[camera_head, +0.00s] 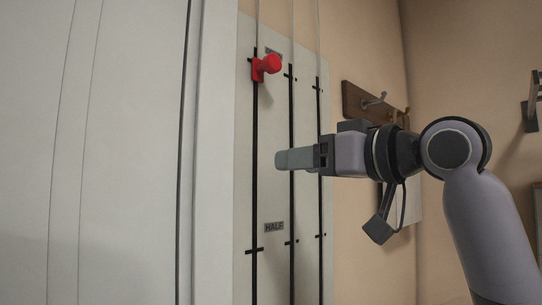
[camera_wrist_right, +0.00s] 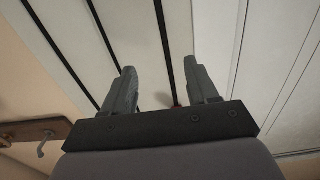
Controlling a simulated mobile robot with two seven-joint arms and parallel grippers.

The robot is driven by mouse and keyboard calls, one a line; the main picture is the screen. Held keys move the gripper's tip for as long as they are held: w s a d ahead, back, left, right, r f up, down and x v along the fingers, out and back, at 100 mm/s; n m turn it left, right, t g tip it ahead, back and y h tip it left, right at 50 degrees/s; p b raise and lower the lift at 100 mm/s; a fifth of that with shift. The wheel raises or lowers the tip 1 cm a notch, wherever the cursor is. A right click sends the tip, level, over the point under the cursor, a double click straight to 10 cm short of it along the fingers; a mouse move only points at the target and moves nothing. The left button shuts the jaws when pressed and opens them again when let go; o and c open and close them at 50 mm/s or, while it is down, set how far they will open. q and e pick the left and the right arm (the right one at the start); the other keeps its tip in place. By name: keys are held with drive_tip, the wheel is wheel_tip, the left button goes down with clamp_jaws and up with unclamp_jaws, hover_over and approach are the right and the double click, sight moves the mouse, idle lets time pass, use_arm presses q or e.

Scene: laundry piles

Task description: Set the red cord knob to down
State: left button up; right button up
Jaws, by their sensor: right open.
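The red cord knob (camera_head: 267,66) sits high on the leftmost black slot of a pale wall panel (camera_head: 272,196), near the slot's top cross mark in the head view. A label reading HALF (camera_head: 274,227) is lower on the panel, beside a lower cross mark. My right gripper (camera_head: 280,160) points at the panel from the right, below the knob and apart from it. In the right wrist view its two fingers (camera_wrist_right: 162,88) are spread with nothing clearly between them. My left gripper is not in view.
Two more black slots (camera_head: 319,120) run down the panel to the right of the knob's slot. A wooden hook rack (camera_head: 358,103) is on the wall further right; it also shows in the right wrist view (camera_wrist_right: 30,131). A large white panelled surface (camera_head: 120,150) fills the left.

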sight(255, 158)
drive_tip(key=w+a, duration=0.1)
drive_tip(key=w+a+r+p, duration=0.1)
drive_tip(key=a, duration=0.1)
drive_tip(key=w+a+p, duration=0.1)
drive_tip(key=shift+w+a+r, duration=0.2)
drive_tip(key=shift+a+r, duration=0.05)
drive_tip(key=shift+a, duration=0.05)
drive_tip(key=shift+w+a+f+p, duration=0.1)
drive_tip(key=shift+w+a+p, duration=0.25)
drive_tip(key=shift+w, duration=0.05)
drive_tip(key=shift+c, duration=0.3)
clamp_jaws()
idle(0.8)
